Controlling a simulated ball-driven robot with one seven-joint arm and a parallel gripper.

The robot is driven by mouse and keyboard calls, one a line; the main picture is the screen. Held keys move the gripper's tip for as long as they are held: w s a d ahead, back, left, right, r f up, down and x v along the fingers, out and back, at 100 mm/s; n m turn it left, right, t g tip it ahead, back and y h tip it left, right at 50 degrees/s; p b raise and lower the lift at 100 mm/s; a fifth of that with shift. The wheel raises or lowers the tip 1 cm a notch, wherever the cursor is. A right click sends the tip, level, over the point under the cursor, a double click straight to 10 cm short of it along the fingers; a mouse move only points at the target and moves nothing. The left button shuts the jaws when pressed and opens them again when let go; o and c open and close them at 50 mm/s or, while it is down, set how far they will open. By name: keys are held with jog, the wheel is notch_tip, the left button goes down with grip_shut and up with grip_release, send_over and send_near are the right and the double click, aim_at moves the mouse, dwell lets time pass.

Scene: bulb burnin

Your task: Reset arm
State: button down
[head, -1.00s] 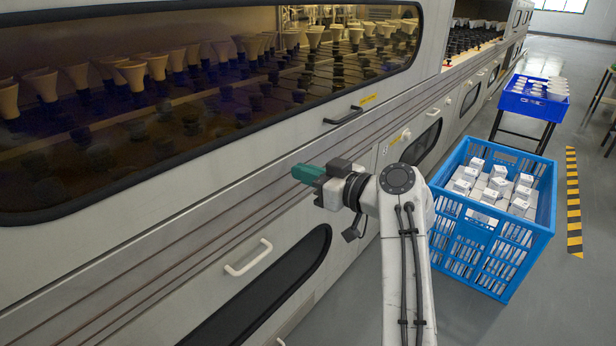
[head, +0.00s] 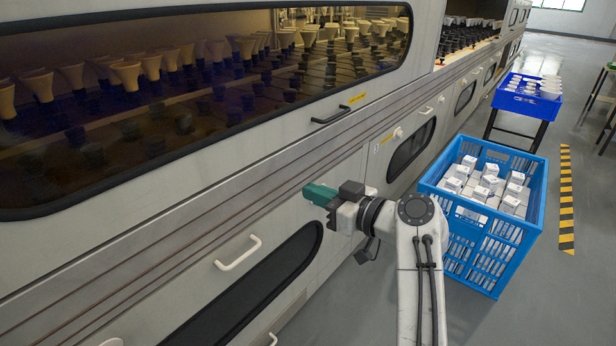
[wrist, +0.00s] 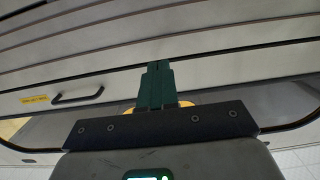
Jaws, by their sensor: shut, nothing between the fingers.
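My gripper (head: 318,193) is in front of the grey machine's side in the head view, with its green fingers pointing left. The fingers are together and hold nothing. In the wrist view the green fingers (wrist: 157,85) point toward the machine's ridged side panel. I cannot tell how wide the gap is between the fingertips and the panel. My white arm rises from the bottom right of the head view.
The long machine (head: 190,262) has a window with rows of bulbs, a black handle (head: 331,116) and a white handle (head: 238,253). A blue crate (head: 531,226) of white boxes stands right of my arm. A blue tray (head: 541,107) of bulbs is farther back.

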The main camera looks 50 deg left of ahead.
jog(key=w+d+f+p, duration=0.1)
jog(key=d+f, duration=0.3)
jog(key=shift+d+f, duration=0.25)
jog(key=d+f+m+t+h, duration=0.3)
jog(key=d+f+m, duration=0.1)
jog(key=d+f, duration=0.75)
jog(key=d+f+m+t+h, duration=0.25)
jog(key=d+f, duration=0.55)
jog(key=d, duration=0.6)
jog(key=s+d+f+m+h, duration=0.3)
jog(key=s+d, duration=0.2)
jog(key=d, duration=0.4)
jog(key=s+d+f+m+h, duration=0.2)
jog(key=s+d+m, duration=0.2)
jog(key=d, duration=0.6)
jog(key=s+d+f+m+h, duration=0.3)
jog(key=s+d, duration=0.2)
jog(key=d, duration=0.4)
jog(key=s+d+r+m+h, duration=0.3)
jog(key=s+d+m, duration=0.2)
jog(key=s+d, duration=0.55)
notch_tip(320, 180, up, 35)
jog(key=p, duration=3.5)
jog(key=shift+s+a, duration=0.15)
jog(key=shift+s, duration=0.2)
